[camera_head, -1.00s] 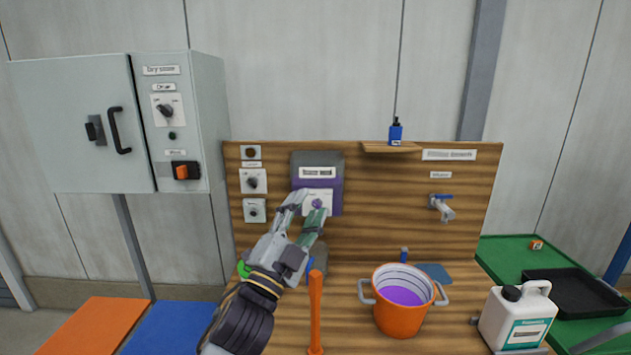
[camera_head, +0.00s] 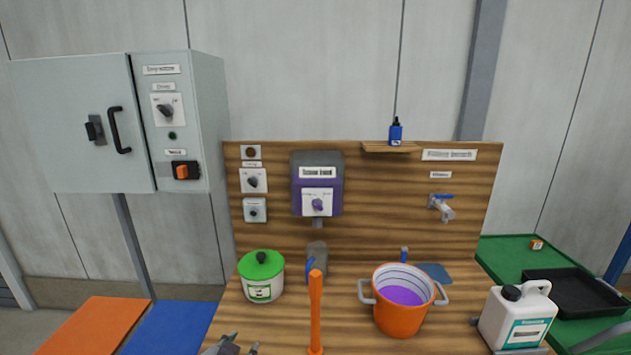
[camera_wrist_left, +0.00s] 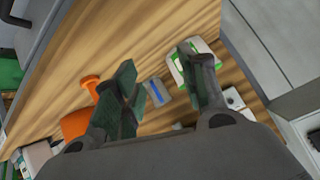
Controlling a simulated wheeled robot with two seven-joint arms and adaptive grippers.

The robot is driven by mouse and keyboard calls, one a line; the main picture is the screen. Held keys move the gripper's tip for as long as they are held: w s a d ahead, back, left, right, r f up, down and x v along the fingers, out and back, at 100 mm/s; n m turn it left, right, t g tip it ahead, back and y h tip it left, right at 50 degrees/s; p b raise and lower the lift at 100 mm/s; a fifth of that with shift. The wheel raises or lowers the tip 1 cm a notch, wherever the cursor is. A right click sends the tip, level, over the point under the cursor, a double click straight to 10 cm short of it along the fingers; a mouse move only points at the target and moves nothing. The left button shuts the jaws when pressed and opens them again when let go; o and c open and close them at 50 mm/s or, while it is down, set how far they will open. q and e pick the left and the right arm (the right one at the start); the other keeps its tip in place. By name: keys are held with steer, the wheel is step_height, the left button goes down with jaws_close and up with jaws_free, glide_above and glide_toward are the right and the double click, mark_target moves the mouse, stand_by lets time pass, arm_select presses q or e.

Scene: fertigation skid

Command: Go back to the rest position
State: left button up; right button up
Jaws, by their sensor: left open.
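My left gripper (camera_head: 232,347) is at the bottom edge of the head view, below the green-lidded tub (camera_head: 261,277). In the left wrist view its two fingers (camera_wrist_left: 160,92) are spread apart with nothing held between them. Beyond them show the grey cup with a blue handle (camera_wrist_left: 157,92), the green and white tub (camera_wrist_left: 190,62) and part of the orange post (camera_wrist_left: 90,85). My right gripper is in neither view.
The bench holds an upright orange post (camera_head: 316,315), a grey cup (camera_head: 317,258) and an orange pot (camera_head: 398,318) with purple contents. A white canister (camera_head: 517,317) stands at right. A dosing unit (camera_head: 317,185) with a purple knob is on the wooden back panel (camera_head: 380,220).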

arm_select(q)
steer(key=s+a+f+n+g, duration=0.1)
steer(key=s+a+f+g, duration=0.1)
steer(key=s+f+g, duration=0.35)
steer(key=s+a+f+n+g, duration=0.25)
steer(key=s+f, duration=0.45)
steer(key=s, duration=0.4)
steer(key=s+f, duration=0.2)
steer(key=f, duration=1.6)
steer(key=s+f, duration=0.2)
steer(key=f, duration=1.5)
steer(key=s+a+f, duration=0.2)
steer(key=s+f, duration=0.6)
steer(key=s, duration=0.2)
steer(key=s+a+f+m+g, duration=0.1)
steer(key=s+a+f, duration=0.2)
steer(key=s+f, duration=0.6)
steer(key=shift+s+a+g+y, duration=0.15)
steer(key=shift+s+g+y, duration=0.15)
steer(key=shift+s, duration=0.4)
steer(key=shift+f, duration=0.1)
